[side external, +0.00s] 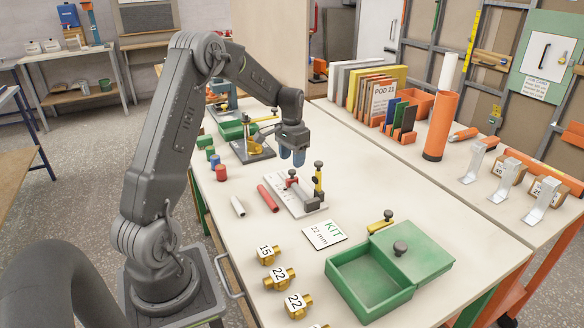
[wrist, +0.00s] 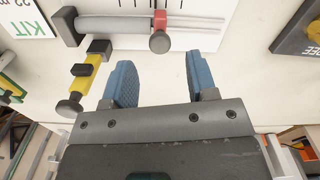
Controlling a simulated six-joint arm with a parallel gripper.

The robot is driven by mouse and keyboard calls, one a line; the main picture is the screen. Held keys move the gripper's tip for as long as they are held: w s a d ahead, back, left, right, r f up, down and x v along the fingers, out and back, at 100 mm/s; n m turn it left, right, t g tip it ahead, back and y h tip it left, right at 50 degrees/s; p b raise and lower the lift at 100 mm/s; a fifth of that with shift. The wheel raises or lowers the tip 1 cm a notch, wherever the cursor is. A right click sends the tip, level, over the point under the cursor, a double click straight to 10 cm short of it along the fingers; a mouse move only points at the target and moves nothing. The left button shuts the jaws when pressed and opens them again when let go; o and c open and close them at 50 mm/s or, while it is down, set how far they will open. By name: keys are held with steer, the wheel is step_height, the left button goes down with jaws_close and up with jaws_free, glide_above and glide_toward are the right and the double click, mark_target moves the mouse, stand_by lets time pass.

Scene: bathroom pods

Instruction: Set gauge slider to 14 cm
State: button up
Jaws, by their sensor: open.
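The gauge is a white plate (side external: 284,199) with a grey rail and a dark end block (side external: 312,204). Its red slider (side external: 291,183) has a dark knob on top. My gripper (side external: 292,157) is open and empty, above the table behind the gauge. In the wrist view its blue fingers (wrist: 158,72) are apart, with the slider's knob beyond the gap between them.
A yellow tool with dark ends (side external: 318,182) stands beside the gauge; it also shows in the wrist view (wrist: 88,75). Red and white tubes (side external: 268,198) lie left of the plate. A KIT card (side external: 324,235), brass fittings (side external: 279,278) and a green box (side external: 370,290) are nearer the camera.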

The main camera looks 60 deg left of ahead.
mark_target(292, 170)
steer(key=shift+f, duration=1.9)
steer(key=shift+c, duration=0.4)
jaws_close()
steer(key=shift+a, duration=0.1)
